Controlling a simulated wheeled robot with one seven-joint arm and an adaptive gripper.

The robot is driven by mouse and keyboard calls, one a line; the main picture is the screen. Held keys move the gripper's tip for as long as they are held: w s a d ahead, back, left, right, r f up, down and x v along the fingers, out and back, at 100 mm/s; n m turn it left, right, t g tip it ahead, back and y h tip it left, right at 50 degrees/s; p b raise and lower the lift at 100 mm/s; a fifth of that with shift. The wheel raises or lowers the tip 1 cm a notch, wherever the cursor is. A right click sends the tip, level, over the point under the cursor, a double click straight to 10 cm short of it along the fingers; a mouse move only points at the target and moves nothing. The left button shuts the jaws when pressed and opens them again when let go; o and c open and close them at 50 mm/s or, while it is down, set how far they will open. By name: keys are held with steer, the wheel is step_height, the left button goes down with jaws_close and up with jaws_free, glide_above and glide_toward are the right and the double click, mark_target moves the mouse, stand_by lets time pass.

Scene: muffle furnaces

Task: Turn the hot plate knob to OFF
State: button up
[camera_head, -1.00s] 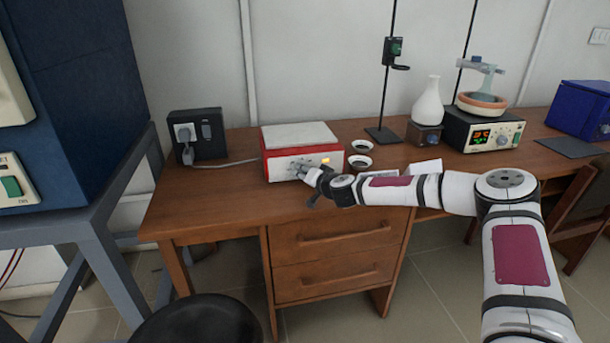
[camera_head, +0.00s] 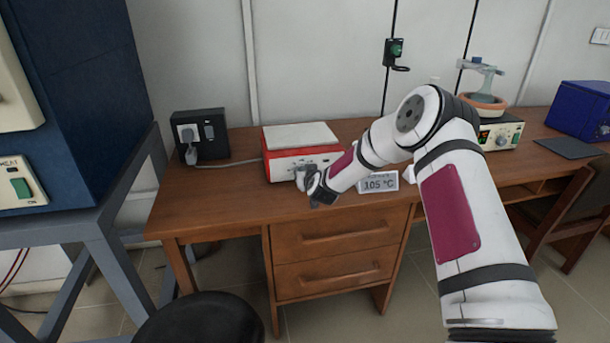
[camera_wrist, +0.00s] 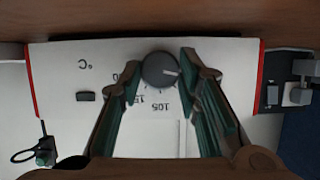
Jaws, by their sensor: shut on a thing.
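The hot plate (camera_head: 290,164), a red box with a white front and a pale top, stands on the wooden desk. Its dark round knob (camera_wrist: 158,70) shows in the wrist view, with a white pointer mark toward the right of the picture. Printed numbers, among them 105, appear upside down around it. My gripper (camera_head: 305,184) is at the front of the hot plate in the head view. In the wrist view its green-lined fingers (camera_wrist: 160,64) lie on both sides of the knob, shut on it. In the head view my gripper hides the knob.
A black socket box (camera_head: 200,134) with a plugged cord stands left of the hot plate. A card reading 105 °C (camera_head: 378,182) stands to its right, close to my arm. The desk (camera_head: 215,205) is clear at front left.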

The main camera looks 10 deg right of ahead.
stand_by(0.6)
steer(key=o, duration=1.1)
steer(key=shift+o, duration=0.2)
steer(key=v, duration=1.2)
steer(key=shift+r+n, duration=0.1)
steer(key=shift+n, duration=0.2)
